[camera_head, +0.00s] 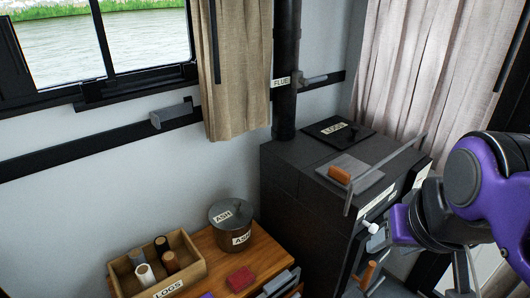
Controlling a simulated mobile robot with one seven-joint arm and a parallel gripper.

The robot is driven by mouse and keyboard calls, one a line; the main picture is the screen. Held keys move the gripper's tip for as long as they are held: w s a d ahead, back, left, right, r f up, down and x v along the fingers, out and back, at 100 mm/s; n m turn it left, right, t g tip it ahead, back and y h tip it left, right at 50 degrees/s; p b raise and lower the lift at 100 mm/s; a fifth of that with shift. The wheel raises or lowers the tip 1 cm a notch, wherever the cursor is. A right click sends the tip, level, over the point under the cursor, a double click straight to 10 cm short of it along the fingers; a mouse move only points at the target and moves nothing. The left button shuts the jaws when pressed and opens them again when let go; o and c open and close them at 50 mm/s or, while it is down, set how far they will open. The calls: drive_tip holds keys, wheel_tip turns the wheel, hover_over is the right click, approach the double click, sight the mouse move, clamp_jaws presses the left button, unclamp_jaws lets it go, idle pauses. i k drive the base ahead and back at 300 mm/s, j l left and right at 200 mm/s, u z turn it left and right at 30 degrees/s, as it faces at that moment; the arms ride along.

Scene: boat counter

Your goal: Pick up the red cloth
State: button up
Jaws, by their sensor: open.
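My purple and dark arm comes in at the right edge, in front of the stove and well to the right of the cloth. I cannot make out my gripper's fingers in this view. Nothing of mine touches the cloth.
An open wooden logs box (199,268) stands left of the cloth. A lidded ash tin (231,223) stands behind it. Grey flat items (276,284) lie close on its right. The dark stove (310,205), with a rail and flue, rises further right.

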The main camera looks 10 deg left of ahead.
sight(243, 277)
drive_tip(key=u, duration=1)
drive_tip(key=k, duration=0.05)
